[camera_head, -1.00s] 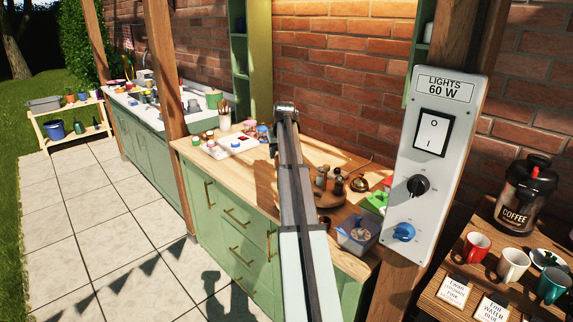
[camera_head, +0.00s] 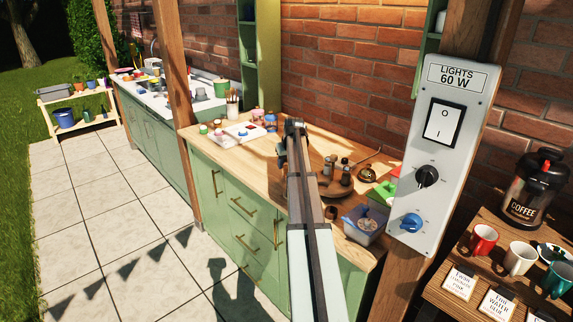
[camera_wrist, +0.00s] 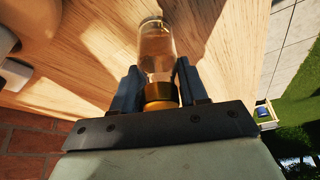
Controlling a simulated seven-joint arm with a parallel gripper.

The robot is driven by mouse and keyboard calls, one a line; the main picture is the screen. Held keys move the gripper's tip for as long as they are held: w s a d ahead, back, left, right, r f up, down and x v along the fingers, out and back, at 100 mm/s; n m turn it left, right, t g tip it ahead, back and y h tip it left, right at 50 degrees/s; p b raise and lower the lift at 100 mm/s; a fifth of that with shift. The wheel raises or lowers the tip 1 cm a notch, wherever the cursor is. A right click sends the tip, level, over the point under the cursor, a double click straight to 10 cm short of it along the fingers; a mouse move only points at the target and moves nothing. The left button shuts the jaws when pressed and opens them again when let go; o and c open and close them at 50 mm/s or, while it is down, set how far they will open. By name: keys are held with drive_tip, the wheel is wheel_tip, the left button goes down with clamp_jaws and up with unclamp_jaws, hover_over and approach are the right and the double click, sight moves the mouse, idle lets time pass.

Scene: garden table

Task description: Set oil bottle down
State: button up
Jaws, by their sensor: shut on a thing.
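The oil bottle (camera_wrist: 156,45) is clear glass with a gold-coloured neck, seen in the wrist view. My gripper (camera_wrist: 158,78) is shut on it, with one dark finger on each side near the neck. The bottle's far end points towards the wooden counter (camera_wrist: 90,60); I cannot tell whether it touches the wood. In the head view my arm reaches over the counter (camera_head: 268,172), and the arm hides the bottle and most of the gripper.
A white tray (camera_head: 243,132) with small pots lies to the left. Some bare counter shows left of my arm.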

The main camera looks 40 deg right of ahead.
drive_tip(key=shift+f, duration=0.25)
drive_tip(key=shift+f, duration=0.1)
drive_tip(key=o, duration=1.1)
drive_tip(key=v, duration=1.2)
drive_tip(key=shift+a, duration=0.1)
